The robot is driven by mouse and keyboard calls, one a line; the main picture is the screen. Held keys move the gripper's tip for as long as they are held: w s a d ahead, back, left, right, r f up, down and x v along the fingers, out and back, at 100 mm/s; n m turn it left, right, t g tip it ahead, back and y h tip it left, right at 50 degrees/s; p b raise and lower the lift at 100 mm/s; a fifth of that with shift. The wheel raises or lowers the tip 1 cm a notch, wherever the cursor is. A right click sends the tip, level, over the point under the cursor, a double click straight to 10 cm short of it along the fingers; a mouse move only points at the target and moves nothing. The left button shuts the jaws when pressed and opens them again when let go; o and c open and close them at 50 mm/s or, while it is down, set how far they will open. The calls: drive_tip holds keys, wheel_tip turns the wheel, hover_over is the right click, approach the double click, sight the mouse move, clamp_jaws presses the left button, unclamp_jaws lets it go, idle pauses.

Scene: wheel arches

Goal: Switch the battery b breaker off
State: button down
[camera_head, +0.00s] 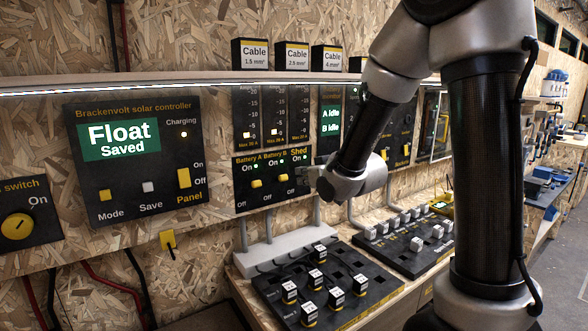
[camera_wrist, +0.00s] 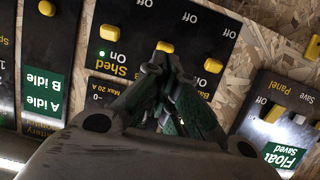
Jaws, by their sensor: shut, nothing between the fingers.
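The breaker panel (camera_head: 240,195) is black, with yellow toggles marked Battery A, Battery B and Shed. The Battery B toggle (camera_head: 283,178) is in the middle, with a green light above it in the head view. In the wrist view, which is upside down, the Battery B toggle (camera_wrist: 165,47) shows just beyond my fingertips. My gripper (camera_wrist: 160,68) is shut and empty, in front of the panel at that toggle; I cannot tell whether it touches. The Battery A toggle (camera_wrist: 213,65) and Shed toggle (camera_wrist: 105,32) sit on either side. My fingers hide the Battery B label and light in the wrist view.
The solar controller (camera_head: 130,180) reads "Float Saved" to the left. A shelf (camera_head: 180,80) with cable boxes (camera_head: 291,55) runs above. A bench below holds boards with block-like switches (camera_head: 317,279). The A idle/B idle display (camera_wrist: 41,91) is beside the panel.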

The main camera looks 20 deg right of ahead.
drive_tip(key=r, duration=0.1)
drive_tip(key=r+t, duration=0.1)
drive_tip(key=r, duration=0.1)
drive_tip(key=r+t+y, duration=0.1)
drive_tip(key=r, duration=0.1)
drive_tip(key=shift+w+a, duration=0.4)
hover_over(280, 179)
drive_tip(key=d, duration=0.1)
drive_tip(key=shift+w+d+f, duration=0.15)
drive_tip(key=shift+w+f, duration=0.2)
drive_tip(key=shift+f, duration=0.2)
drive_tip(key=f, duration=0.2)
drive_tip(key=shift+s+d+f, duration=0.1)
drive_tip(key=shift+s+f, duration=0.2)
drive_tip(key=shift+f, duration=0.05)
drive_tip(key=shift+s+f, duration=0.2)
drive_tip(key=shift+f, duration=0.25)
drive_tip(key=shift+d+f, duration=0.1)
drive_tip(key=shift+t, duration=0.3)
